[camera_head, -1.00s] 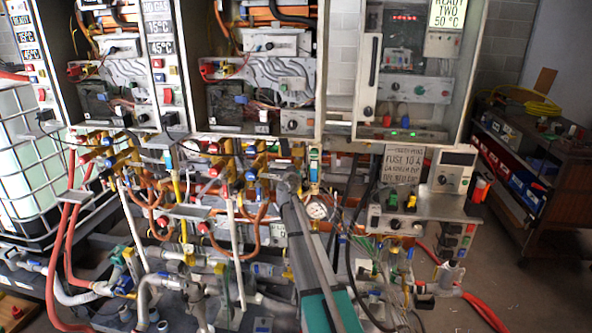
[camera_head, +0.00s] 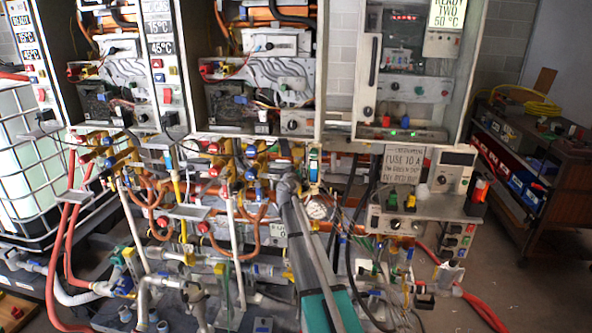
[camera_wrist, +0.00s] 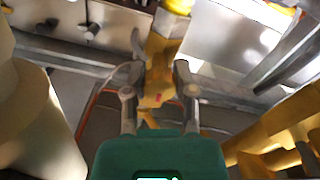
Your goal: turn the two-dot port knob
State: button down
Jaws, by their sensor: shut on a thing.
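My gripper (camera_wrist: 158,78) is shut on a yellow brass fitting (camera_wrist: 162,50) in the wrist view, with one finger on each side of it. A small red mark shows on the fitting between the fingers. Whether this piece is the two-dot port knob I cannot tell, as no dots are readable. In the head view my gripper (camera_head: 285,165) is at the row of brass valves below the middle heater cabinet. There it hides the piece it holds.
Brass valves with red and blue knobs (camera_head: 212,148) crowd the left of my gripper. A round gauge (camera_head: 318,207) and a control box (camera_head: 400,222) stand to its right. Yellow pipes (camera_wrist: 275,130) and a pale rounded body (camera_wrist: 35,120) flank it closely.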

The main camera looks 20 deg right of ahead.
jog(key=shift+c, duration=2)
grip_release()
jog(key=shift+w, duration=0.1)
jog(key=v, duration=1.2)
